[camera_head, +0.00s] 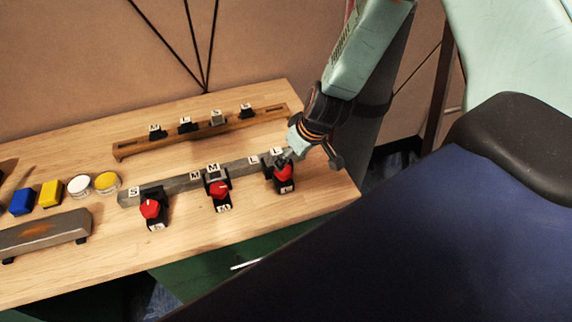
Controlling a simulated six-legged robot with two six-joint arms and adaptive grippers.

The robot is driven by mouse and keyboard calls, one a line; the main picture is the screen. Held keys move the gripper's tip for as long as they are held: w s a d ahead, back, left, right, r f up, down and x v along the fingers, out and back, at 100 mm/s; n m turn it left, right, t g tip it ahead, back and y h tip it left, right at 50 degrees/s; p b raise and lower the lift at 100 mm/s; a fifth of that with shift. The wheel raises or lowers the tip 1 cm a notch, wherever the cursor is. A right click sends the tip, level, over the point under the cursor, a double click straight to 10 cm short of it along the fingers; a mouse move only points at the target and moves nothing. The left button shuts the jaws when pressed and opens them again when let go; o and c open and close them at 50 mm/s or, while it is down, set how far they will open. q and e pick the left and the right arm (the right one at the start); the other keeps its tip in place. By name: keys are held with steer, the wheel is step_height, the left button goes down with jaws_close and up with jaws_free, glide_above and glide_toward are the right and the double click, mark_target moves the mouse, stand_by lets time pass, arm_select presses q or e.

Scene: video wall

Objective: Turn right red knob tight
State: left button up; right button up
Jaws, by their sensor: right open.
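Three red knobs sit on black blocks along a grey metal bar (180,184) on the wooden table. The right red knob (284,175) is at the bar's right end, on a block marked L. The middle red knob (218,190) and the left red knob (150,209) stand to its left. My right gripper (309,158) comes down from above and is open over the right knob's right side. One finger is at the knob's top, the other is out to the right. I cannot tell whether it touches the knob. My left gripper is not in view.
A wooden rail (200,133) with several small black labelled blocks lies behind. A blue block (22,201), a yellow block (50,193), two round lids (93,184) and a grey metal block (45,235) are at left. The table's right edge is close to the right knob.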

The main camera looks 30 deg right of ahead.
mark_target(285, 170)
steer(key=b+x, duration=0.4)
steer(key=x, duration=0.2)
steer(key=shift+s+d, duration=0.1)
steer(key=shift+f+b, duration=0.6)
steer(key=shift+b, duration=0.5)
steer(key=shift+w+f, duration=0.35)
steer(key=shift+w, duration=0.15)
steer(key=shift+s+r, duration=0.2)
steer(key=shift+c, duration=1)
steer(key=shift+w+f, duration=0.15)
steer(key=c, duration=0.9)
